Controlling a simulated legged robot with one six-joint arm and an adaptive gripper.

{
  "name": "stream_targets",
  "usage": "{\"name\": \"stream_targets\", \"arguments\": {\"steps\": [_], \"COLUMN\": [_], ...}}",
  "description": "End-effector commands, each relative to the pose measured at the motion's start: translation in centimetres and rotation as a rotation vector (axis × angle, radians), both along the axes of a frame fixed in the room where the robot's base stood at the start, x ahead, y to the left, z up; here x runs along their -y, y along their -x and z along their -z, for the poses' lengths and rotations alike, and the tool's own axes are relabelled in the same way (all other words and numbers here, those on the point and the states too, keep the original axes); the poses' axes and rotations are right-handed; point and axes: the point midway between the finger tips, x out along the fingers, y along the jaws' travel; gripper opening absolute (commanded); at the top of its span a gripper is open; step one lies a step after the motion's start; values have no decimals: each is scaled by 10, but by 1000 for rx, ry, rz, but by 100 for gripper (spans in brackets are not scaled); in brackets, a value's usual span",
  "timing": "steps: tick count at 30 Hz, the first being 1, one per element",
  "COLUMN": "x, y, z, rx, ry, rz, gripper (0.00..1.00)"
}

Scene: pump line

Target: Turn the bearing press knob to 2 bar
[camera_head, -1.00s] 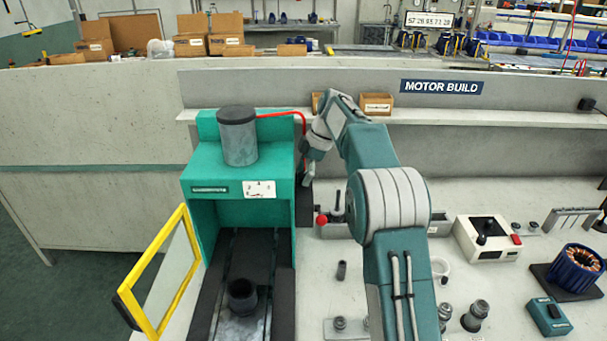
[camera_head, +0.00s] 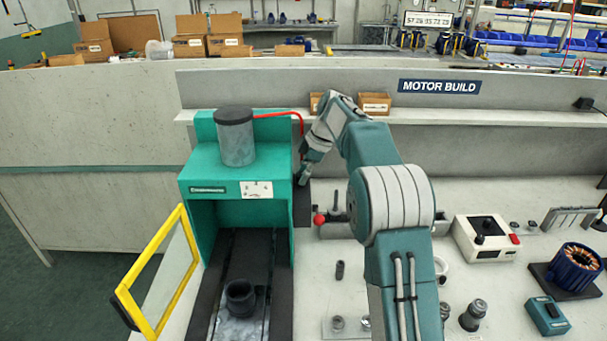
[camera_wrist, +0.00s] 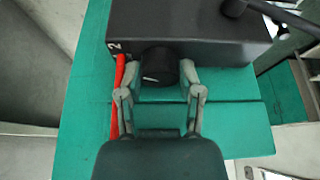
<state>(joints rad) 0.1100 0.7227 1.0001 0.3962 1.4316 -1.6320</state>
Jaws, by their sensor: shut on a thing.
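The bearing press (camera_head: 211,170) is a green frame with a grey cylinder on top, at the left of the bench in the head view. In the wrist view a dark box (camera_wrist: 190,28) on the press carries a black round knob (camera_wrist: 158,66) with a white pointer line. A "2" mark shows on the box to the left of the knob. The pointer lies roughly sideways in the picture. My gripper (camera_wrist: 160,80) is shut on the knob, one finger on each side. In the head view my gripper (camera_head: 303,176) is at the press's right side, and the knob is hidden there.
A red hose (camera_wrist: 119,90) runs close beside the left finger. The yellow-framed guard door (camera_head: 152,268) stands open at the press's left. A red ball-topped lever (camera_head: 319,219) stands right of the press. A white control box (camera_head: 484,238) and several loose parts are farther right.

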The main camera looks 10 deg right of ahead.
Motion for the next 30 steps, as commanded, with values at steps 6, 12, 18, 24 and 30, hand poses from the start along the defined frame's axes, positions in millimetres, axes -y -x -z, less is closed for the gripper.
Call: {"name": "stream_targets", "arguments": {"steps": [6, 12, 18, 24, 30], "x": [-2, -2, -2, -2, -2], "y": [0, 0, 0, 0, 0], "z": [1, 2, 2, 2, 2], "rx": [1, 1, 1, 1, 2], "ry": [-2, -3, -2, -2, -2], "rz": [151, 280, 371, 412, 420], "gripper": [0, 0, 0, 0, 0]}}
